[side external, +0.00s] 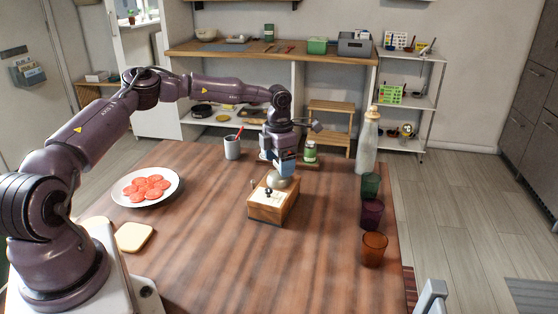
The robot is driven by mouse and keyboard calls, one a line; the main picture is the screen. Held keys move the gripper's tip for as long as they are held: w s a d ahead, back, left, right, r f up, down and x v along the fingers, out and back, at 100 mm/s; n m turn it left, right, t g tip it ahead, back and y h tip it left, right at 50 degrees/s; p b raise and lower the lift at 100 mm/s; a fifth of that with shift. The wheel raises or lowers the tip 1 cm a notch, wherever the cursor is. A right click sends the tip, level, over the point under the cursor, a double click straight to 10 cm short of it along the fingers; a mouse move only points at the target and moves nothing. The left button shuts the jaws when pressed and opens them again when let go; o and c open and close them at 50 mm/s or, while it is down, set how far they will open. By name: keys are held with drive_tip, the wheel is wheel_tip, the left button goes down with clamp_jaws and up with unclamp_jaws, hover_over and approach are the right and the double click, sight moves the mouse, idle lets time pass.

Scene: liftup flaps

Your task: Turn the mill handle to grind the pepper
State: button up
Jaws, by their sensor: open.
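The pepper mill (267,212) is a small wooden box with a light top and a pale metal dome (277,181). It stands near the middle of the table. A small dark knob (268,191) shows just in front of the dome and seems to belong to the mill handle. My gripper (283,170) points down right over the dome, at its back side, and is open. Its fingertips are small and partly hidden here, so I cannot tell whether they touch the mill or the handle.
A plate of red slices (147,187) and a bread slice (133,237) lie to the left. A grey mug (232,147) and a green-lidded jar (310,152) stand behind. A tall bottle (367,143) and green, purple and orange cups (374,249) line the right. The front middle table is clear.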

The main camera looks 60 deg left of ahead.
wheel_tip(320, 180, up, 13)
idle(0.6)
